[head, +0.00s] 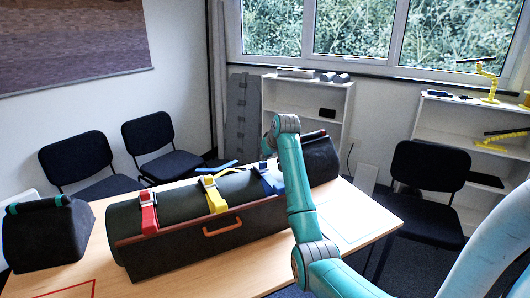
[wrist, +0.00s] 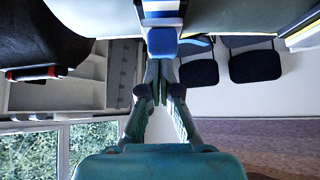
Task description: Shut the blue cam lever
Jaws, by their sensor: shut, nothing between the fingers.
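The blue cam lever (head: 273,184) sits on the blue strap near the right end of a long dark roll (head: 180,207). In the wrist view the lever's blue block (wrist: 163,42) shows just beyond my fingertips, below a blue and white striped part (wrist: 162,12). My gripper (wrist: 160,90) is shut and empty, pointing at the lever. I cannot tell whether it touches the lever, or how far the lever stands open. In the head view my arm hides most of the gripper.
A red buckle (head: 148,212) and a yellow buckle (head: 212,195) hold the roll to the left. A dark bag (head: 45,235) stands at the table's left end, another (head: 320,160) at the right. Chairs (head: 155,140) stand behind.

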